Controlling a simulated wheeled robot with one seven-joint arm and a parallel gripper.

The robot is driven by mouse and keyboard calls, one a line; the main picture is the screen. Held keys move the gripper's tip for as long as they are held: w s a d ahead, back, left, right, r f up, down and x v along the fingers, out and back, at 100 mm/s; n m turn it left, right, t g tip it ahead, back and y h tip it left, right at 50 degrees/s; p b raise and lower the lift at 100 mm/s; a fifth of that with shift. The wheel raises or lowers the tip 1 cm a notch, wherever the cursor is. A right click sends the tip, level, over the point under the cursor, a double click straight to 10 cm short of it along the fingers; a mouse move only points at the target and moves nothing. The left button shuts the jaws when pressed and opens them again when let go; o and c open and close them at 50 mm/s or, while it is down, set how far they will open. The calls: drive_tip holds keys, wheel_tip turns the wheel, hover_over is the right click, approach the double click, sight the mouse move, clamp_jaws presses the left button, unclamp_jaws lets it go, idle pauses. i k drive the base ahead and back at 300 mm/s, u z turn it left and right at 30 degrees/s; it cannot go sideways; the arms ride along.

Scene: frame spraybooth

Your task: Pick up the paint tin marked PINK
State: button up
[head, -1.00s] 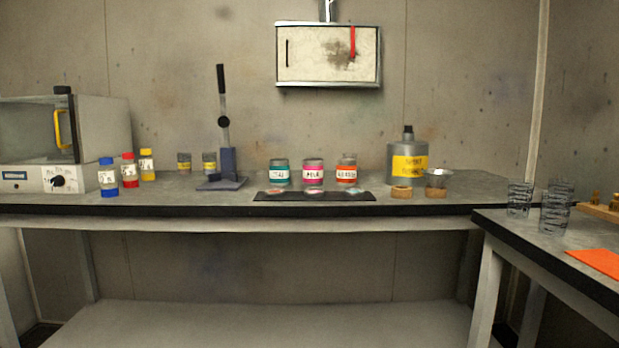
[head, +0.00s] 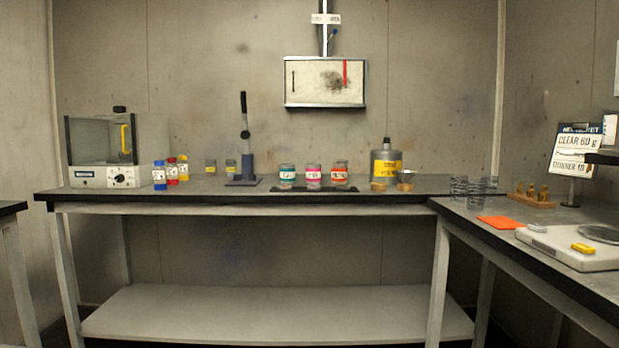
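The paint tin with a pink band (head: 313,174) stands upright on the back bench, in the middle of a row of three. Its label is too small to read clearly now; in the earlier frame it seems to read PINK. A teal-banded tin (head: 287,175) stands to its left and an orange-banded tin (head: 339,173) to its right. My gripper is not in view.
The back bench (head: 400,187) also holds an oven-like box (head: 90,177), small bottles (head: 171,174), a lever press (head: 245,160) and a large yellow-labelled can (head: 386,160). The right bench (head: 470,215) carries an orange sheet (head: 502,222) and a scale (head: 560,246). Wire-like cups (head: 474,190) stand at its corner.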

sight(313, 170)
drive_tip(key=u, duration=0.55)
drive_tip(key=i, duration=0.8)
drive_tip(key=u, duration=0.4)
drive_tip(key=i, duration=0.95)
drive_tip(key=z, duration=0.4)
